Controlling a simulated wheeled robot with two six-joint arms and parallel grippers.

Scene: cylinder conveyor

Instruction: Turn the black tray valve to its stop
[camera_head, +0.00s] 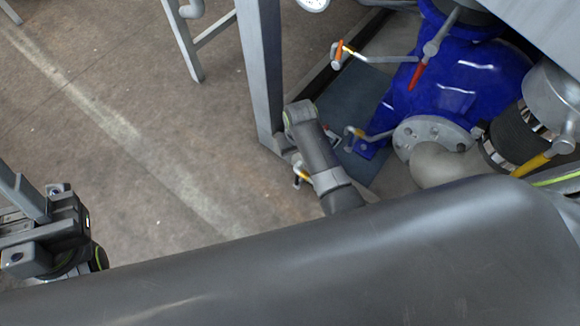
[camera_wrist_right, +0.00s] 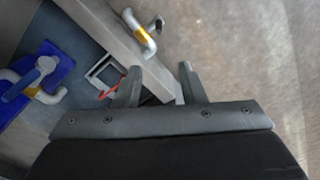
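A dark flat tray (camera_head: 345,98) lies beside the blue machine. At its edge, a small part with a thin red lever (camera_wrist_right: 119,84) shows in the right wrist view, partly behind my left-hand finger. I cannot tell for sure that this is the black tray valve. My right gripper (camera_wrist_right: 160,68) is open, with its two fingers apart and a grey beam behind them. I cannot tell whether a finger touches the red lever. In the head view my right arm reaches down beside the tray and hides the fingers. My left arm shows at the lower left; its fingers are not clear.
The blue machine (camera_head: 465,75) stands right of the tray, with a red-tipped lever (camera_head: 418,75) and pipes with orange-ringed handles (camera_head: 341,50). A grey post (camera_head: 262,75) rises near my right arm. A yellow-ringed bent handle (camera_wrist_right: 139,32) is close above my fingers.

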